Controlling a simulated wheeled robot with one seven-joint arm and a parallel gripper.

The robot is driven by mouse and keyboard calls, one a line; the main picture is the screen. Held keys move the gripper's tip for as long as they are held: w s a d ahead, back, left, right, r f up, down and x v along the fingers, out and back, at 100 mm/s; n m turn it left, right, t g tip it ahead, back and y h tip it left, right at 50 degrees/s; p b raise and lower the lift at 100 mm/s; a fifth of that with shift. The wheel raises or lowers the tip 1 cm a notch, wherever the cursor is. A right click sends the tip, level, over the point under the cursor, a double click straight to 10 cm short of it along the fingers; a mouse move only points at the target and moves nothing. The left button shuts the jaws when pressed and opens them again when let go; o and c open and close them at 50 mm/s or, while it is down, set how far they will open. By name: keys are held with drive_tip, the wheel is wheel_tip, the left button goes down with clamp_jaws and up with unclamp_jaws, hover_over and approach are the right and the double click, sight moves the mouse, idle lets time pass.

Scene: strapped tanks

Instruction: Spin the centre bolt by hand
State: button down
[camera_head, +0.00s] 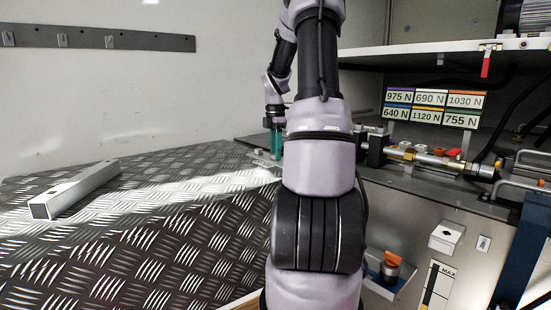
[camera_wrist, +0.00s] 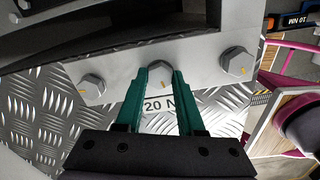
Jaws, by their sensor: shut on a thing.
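The centre bolt (camera_wrist: 159,70) is a grey hex head on a light metal strap plate (camera_wrist: 200,60) in the wrist view. A left bolt (camera_wrist: 92,87) and a right bolt (camera_wrist: 236,64) sit on either side of it, each with a small yellow mark. My gripper (camera_wrist: 160,76) has green fingers, one on each side of the centre bolt, shut on it at the tips. In the head view my gripper (camera_head: 276,143) points down at the far end of the deck, partly hidden by my arm; the bolts cannot be made out there.
In the head view, a square metal tube (camera_head: 75,189) lies on the tread-plate deck (camera_head: 130,250) at left. Force labels (camera_head: 433,108) and pipe fittings (camera_head: 430,157) stand at right, under a white shelf (camera_head: 430,58).

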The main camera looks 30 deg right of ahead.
drive_tip(key=shift+n, duration=0.6)
drive_tip(key=shift+w+n, duration=0.1)
drive_tip(key=shift+n, duration=0.3)
drive_tip(key=c, duration=0.9)
unclamp_jaws()
drive_tip(key=shift+n, duration=0.4)
drive_tip(key=o, duration=0.5)
drive_tip(key=shift+c, duration=0.2)
drive_tip(key=shift+r, duration=0.1)
drive_tip(key=shift+r, duration=3.9)
